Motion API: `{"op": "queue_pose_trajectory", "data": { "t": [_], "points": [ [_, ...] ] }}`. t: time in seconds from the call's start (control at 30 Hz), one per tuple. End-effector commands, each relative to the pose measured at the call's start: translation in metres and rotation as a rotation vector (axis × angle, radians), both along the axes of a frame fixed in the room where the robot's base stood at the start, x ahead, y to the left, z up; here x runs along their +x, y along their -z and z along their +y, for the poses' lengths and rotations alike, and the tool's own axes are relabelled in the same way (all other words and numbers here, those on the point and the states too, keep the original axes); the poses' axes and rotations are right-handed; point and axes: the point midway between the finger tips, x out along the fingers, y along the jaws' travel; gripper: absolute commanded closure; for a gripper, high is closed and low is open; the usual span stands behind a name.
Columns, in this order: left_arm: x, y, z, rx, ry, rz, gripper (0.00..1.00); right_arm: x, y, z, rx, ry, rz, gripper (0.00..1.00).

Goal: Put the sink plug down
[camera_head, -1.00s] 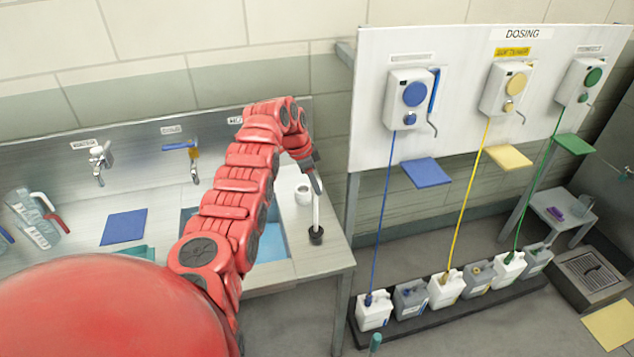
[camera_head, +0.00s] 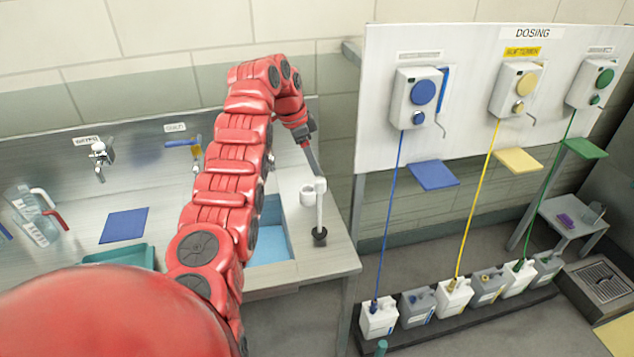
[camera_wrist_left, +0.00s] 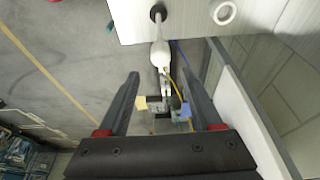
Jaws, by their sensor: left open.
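The sink plug (camera_head: 320,210) is a white upright stem with a rounded top and a black foot. It stands on the steel counter (camera_head: 335,258) to the right of the sink basin, near the counter's front edge. In the wrist view the plug (camera_wrist_left: 160,52) points up towards the camera, its black foot at the counter edge. My left gripper (camera_head: 317,172) is above the plug's top. In the wrist view its jaws (camera_wrist_left: 161,74) are apart and empty, with the plug's top just beyond the tips. My right gripper is out of view.
A white ring-like cup (camera_head: 308,197) stands close beside the plug. The blue-bottomed sink (camera_head: 270,246) is partly behind my arm. A blue mat (camera_head: 124,226) and pitchers (camera_head: 38,215) are further left. The dosing board (camera_head: 470,100) and canisters (camera_head: 378,318) are to the right.

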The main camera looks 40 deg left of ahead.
Motion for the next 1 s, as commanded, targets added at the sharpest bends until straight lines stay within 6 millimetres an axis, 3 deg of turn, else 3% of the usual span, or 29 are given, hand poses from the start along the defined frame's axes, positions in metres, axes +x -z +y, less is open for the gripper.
{"op": "queue_pose_trajectory", "data": {
  "t": [0.1, 0.3, 1.0],
  "points": [
    [-0.004, -0.017, 0.003, 0.0, 0.0, -0.003, 0.34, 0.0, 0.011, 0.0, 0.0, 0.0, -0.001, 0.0],
    [-0.007, -0.033, 0.006, 0.0, 0.0, -0.001, 0.34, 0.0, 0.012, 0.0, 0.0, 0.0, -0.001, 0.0],
    [-0.009, -0.038, 0.007, -0.002, 0.0, -0.001, 0.34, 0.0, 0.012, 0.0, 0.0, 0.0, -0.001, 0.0]
  ]
}}
